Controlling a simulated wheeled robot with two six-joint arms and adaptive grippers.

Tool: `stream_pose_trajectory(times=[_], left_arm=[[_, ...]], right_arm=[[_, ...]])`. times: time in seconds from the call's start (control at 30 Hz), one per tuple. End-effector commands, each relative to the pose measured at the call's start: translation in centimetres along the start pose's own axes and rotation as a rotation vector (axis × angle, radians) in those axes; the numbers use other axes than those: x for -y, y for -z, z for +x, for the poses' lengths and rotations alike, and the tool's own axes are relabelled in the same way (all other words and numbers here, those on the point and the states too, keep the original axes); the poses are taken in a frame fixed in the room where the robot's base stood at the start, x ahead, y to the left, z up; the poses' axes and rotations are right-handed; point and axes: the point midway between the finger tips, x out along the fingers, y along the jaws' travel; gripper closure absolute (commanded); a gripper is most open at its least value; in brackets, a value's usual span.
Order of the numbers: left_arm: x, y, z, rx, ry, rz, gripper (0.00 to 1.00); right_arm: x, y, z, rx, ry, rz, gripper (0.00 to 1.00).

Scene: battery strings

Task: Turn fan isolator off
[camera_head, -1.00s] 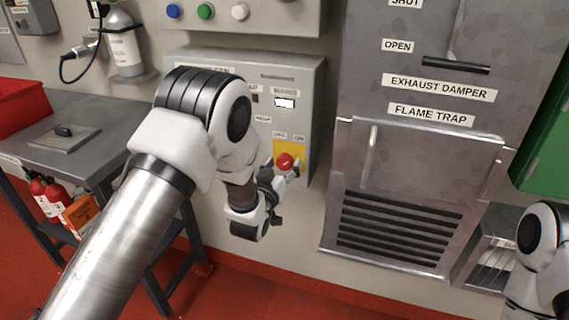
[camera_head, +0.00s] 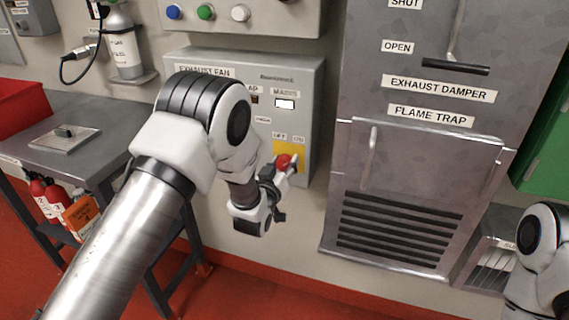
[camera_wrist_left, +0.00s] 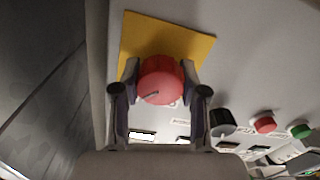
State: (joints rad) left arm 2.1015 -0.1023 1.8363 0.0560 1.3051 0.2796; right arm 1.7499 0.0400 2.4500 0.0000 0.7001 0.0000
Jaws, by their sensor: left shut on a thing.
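The fan isolator is a red round knob (camera_head: 284,161) on a yellow plate (camera_head: 291,150), low on the grey exhaust fan box (camera_head: 313,90). It also shows in the left wrist view as a red knob (camera_wrist_left: 160,80) with a dark pointer line on its face. My left gripper (camera_head: 285,172) is at the knob, its two fingers (camera_wrist_left: 160,92) shut on the knob's sides. The labels above the plate read OFF at the left and ON at the right. Which one the knob points at cannot be told. My right gripper is not in view; only my right arm shows at the lower right.
The exhaust damper and flame trap cabinet (camera_head: 420,160) stands right of the box, with a vertical handle (camera_head: 369,158). A grey table (camera_head: 75,140) with a small switch plate is at left, with fire extinguishers (camera_head: 45,197) below. Coloured buttons (camera_head: 205,12) sit above the box.

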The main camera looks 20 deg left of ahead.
Motion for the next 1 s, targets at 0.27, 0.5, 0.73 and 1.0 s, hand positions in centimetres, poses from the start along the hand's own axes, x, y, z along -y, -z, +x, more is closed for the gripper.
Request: stream_pose_trajectory(times=[0.27,0.5,0.73,1.0], left_arm=[[0.02,0.07,0.02,-0.002,0.000,-0.161,0.92],[0.04,0.08,0.03,-0.002,0.000,-0.377,0.92],[0.06,0.09,0.03,-0.002,0.000,-0.596,0.92],[0.09,0.08,0.04,-0.002,0.000,-0.852,0.92]], right_arm=[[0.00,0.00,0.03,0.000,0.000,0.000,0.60],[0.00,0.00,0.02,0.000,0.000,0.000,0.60],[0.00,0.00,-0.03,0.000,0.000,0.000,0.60],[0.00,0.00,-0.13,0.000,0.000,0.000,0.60]])
